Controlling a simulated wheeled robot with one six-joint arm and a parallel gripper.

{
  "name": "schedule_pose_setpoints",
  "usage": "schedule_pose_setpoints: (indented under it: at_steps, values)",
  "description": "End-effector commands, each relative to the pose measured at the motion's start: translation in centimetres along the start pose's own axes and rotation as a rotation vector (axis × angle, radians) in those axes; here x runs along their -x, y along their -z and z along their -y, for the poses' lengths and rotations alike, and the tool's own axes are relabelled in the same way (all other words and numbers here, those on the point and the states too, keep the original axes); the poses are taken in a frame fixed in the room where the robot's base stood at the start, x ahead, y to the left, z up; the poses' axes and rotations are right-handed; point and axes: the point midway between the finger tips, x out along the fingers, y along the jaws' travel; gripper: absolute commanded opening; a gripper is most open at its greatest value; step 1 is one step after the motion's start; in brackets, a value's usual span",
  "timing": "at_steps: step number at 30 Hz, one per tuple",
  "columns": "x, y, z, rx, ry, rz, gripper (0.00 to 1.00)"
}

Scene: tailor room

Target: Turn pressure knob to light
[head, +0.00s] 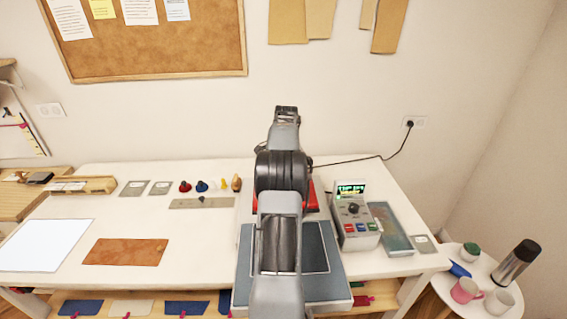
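A grey control box (349,232) stands on the white table, right of my arm in the head view. It has a lit green display (351,189) at its top; the text is too small to read surely. A round dark knob (353,208) sits below the display; its pointer setting is too small to tell. My arm rises up the middle of the view, left of the box. The far end of my arm is dark and small, and my gripper's fingers cannot be made out. Nothing of mine touches the knob.
A flat machine with a dark blue-grey plate (319,262) and a red part lies behind my arm, left of the box. A glassy blue-grey slab (391,229) lies right of the box. A cable runs to the wall socket (414,122). A side table (485,301) holds cups and a flask.

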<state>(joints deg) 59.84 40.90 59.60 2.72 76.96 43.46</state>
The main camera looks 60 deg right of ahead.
Motion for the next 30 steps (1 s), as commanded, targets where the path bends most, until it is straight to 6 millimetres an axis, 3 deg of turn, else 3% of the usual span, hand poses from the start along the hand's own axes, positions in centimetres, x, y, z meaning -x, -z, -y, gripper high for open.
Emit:
schedule_pose_setpoints:
  at_steps: [11,12,19,30]
  values:
    - [0.08,-0.01,0.05,0.003,0.003,0.0,0.24]
    - [0.08,-0.01,0.05,0.002,0.002,0.0,0.51]
    - [0.05,-0.01,0.03,0.002,0.001,0.0,0.73]
    - [0.72,0.02,0.03,0.002,0.001,0.0,0.73]
